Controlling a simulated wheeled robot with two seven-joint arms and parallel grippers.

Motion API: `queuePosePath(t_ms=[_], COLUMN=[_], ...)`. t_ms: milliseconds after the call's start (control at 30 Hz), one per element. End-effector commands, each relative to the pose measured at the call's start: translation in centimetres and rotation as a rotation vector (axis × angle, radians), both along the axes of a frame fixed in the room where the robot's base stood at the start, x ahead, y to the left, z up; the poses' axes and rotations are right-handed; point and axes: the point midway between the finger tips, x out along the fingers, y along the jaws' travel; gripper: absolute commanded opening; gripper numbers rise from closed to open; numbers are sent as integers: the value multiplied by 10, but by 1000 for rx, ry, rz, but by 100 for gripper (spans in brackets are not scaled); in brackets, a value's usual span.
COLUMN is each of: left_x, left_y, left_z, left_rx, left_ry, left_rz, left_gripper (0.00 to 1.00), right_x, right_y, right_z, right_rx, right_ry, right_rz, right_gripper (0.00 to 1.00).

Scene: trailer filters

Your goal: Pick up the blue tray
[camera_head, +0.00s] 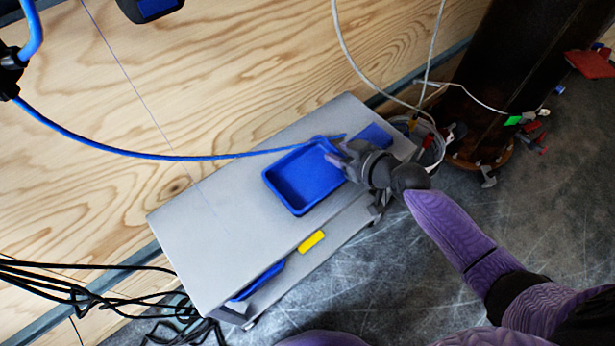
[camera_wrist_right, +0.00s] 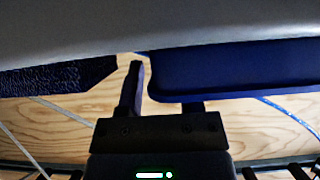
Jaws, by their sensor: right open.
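The blue tray (camera_head: 303,180) is a shallow rectangular open box, empty, lying on top of the grey cabinet (camera_head: 215,225). My right gripper (camera_head: 338,156) is at the tray's right-hand edge and is open. In the right wrist view, the tray (camera_wrist_right: 235,70) fills the upper right. One finger shows beside the tray's end, with a narrow gap. The other finger goes behind the tray wall and its tip is hidden. My left gripper is not in view.
A flat blue piece (camera_head: 376,136) lies on the cabinet just beyond my right gripper. A blue cable (camera_head: 180,157) runs over to the tray's far edge. White cables (camera_head: 350,62) hang behind. The cabinet's left half is clear.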

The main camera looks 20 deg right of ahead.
Motion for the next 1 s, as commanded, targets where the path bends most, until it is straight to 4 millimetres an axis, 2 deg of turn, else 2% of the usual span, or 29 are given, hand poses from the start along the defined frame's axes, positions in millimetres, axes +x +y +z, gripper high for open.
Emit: queuePosePath(t_ms=[267, 400, 467, 500, 1000], left_x=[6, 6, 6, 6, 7], left_y=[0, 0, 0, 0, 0], left_z=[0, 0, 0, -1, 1], left_rx=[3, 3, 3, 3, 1], left_ry=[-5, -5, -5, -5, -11], left_rz=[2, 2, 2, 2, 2], left_gripper=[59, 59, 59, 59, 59], right_x=[3, 3, 3, 3, 3], right_y=[1, 1, 1, 1, 1], right_z=[-1, -1, -1, -1, 2], right_rx=[-1, 0, 0, 0, -1], right_ry=[0, 1, 1, 1, 0], right_rz=[0, 0, 0, 0, 0], right_gripper=[46, 16, 3, 0, 0])
